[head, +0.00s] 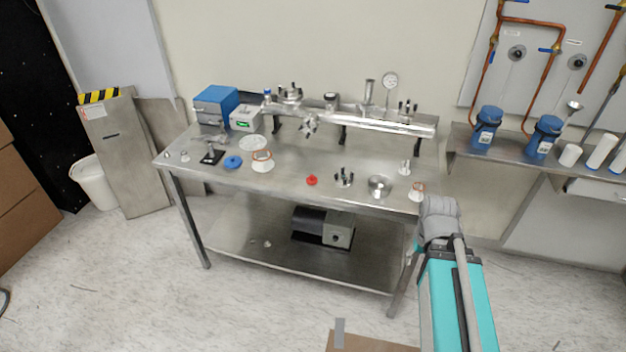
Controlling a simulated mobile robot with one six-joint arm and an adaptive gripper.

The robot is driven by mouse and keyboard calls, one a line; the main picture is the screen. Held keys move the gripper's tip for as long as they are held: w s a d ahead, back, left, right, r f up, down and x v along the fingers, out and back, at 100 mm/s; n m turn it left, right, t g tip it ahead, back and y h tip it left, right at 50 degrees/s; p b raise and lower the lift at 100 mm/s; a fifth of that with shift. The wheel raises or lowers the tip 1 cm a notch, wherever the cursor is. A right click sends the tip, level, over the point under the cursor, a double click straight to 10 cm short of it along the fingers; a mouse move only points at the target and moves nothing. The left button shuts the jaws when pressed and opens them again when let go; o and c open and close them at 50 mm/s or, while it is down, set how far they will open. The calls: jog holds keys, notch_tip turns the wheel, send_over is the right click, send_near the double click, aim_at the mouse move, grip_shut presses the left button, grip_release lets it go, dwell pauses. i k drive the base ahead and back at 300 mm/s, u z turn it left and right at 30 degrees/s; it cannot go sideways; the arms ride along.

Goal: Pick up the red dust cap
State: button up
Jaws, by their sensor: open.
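The red dust cap (312,180) is a small red disc with a raised middle. It lies on the steel bench top (290,196) near the front edge, left of a small dark fitting with upright pins (344,177). Nothing covers it in the head view. My teal and grey arm shows at the lower right, beyond the bench's right front corner and well apart from the cap. I cannot make out my gripper or its fingers in this view.
A blue disc (233,162), a white-and-orange piece (262,160) and a metal bowl-like part (379,187) share the bench top. A steel tube assembly (380,122) spans the back. A pump (323,227) sits on the lower shelf. Bare bench surrounds the cap.

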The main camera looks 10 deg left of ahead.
aim_at(312, 179)
jog(key=z, duration=0.05)
jog(key=i, duration=1)
jog(key=u, duration=0.05)
